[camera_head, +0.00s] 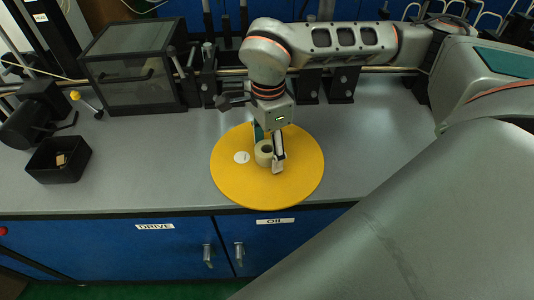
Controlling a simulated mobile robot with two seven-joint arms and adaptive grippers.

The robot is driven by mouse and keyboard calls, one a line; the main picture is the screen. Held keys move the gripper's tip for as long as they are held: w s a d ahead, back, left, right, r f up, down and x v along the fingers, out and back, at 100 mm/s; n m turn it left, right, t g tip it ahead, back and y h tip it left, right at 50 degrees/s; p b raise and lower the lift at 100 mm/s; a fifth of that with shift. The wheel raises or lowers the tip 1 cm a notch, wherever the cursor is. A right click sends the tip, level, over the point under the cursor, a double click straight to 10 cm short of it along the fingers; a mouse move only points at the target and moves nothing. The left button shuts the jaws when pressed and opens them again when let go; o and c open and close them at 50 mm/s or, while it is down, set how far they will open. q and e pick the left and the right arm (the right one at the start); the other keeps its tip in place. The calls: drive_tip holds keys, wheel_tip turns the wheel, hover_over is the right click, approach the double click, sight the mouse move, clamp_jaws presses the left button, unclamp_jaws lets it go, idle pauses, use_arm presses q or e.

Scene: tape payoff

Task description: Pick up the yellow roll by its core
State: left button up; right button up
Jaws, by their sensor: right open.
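The yellow roll (235,182) lies flat as a wide disc on the grey worktop near its front edge. Its pale core (264,154) stands up at the middle, with a dark hole in its top. A small white round label (242,157) is on the disc left of the core. My right gripper (268,150) points down at the core with its fingers apart, one behind it and one at its right side. I cannot tell whether the fingers touch the core. My left gripper is not in view.
A dark clear-sided box (128,66) stands at the back left. A small black bin (58,160) is at the far left. A metal rail with black brackets (342,84) runs along the back. The worktop (160,165) left of the roll is free.

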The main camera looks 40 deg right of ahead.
drive_tip(key=c, duration=1.6)
drive_tip(key=shift+r, duration=0.1)
drive_tip(key=shift+w+r, duration=0.1)
drive_tip(key=shift+r, duration=0.4)
drive_tip(key=shift+r+p, duration=1.15)
drive_tip(key=shift+r, duration=8.35)
